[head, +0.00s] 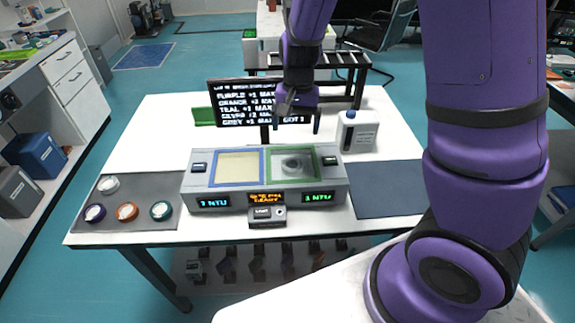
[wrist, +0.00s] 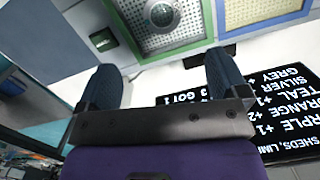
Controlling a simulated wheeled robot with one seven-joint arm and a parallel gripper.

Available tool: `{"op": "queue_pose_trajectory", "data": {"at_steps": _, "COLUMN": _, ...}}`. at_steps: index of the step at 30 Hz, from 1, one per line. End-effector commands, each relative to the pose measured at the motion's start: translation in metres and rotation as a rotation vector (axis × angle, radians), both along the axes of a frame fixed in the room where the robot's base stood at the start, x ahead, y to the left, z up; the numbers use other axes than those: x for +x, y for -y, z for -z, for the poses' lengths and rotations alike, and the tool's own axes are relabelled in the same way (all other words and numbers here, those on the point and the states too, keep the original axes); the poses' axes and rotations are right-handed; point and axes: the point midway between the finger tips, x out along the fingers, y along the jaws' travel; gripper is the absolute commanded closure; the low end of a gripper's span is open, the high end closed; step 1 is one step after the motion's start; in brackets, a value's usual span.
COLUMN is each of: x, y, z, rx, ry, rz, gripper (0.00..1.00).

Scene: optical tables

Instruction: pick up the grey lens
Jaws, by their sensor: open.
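A round grey lens (head: 293,165) sits in the green-framed window on the right of the grey instrument box in the head view. It also shows in the wrist view (wrist: 162,14) near the top edge, on a perforated plate. My gripper (head: 297,118) is above and behind the box, in front of the display. In the wrist view its two dark fingers (wrist: 160,65) are spread with nothing between them, and the lens lies beyond them, not touching. On the mat at left, a pale lens (head: 108,184) and an orange lens (head: 126,211) lie near a teal lens (head: 161,210).
The instrument box (head: 190,200) has an empty blue-framed window (head: 240,168) at left. A display (head: 228,103) stands behind it. A white bottle (head: 357,133) stands at the back right. A dark blue mat (head: 388,190) at right is bare.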

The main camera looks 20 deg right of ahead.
Motion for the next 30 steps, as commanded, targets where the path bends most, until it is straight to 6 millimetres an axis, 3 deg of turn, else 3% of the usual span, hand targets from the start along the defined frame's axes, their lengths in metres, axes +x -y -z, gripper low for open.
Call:
{"op": "queue_pose_trajectory", "data": {"at_steps": 15, "x": -0.003, "y": -0.004, "z": 0.060, "rx": -0.015, "ry": -0.019, "rz": 0.015, "gripper": 0.08}}
{"op": "queue_pose_trajectory", "data": {"at_steps": 23, "x": -0.005, "y": -0.006, "z": 0.078, "rx": -0.014, "ry": -0.017, "rz": 0.016, "gripper": 0.08}}
{"op": "queue_pose_trajectory", "data": {"at_steps": 30, "x": -0.010, "y": -0.009, "z": 0.109, "rx": -0.014, "ry": -0.018, "rz": 0.017, "gripper": 0.08}}
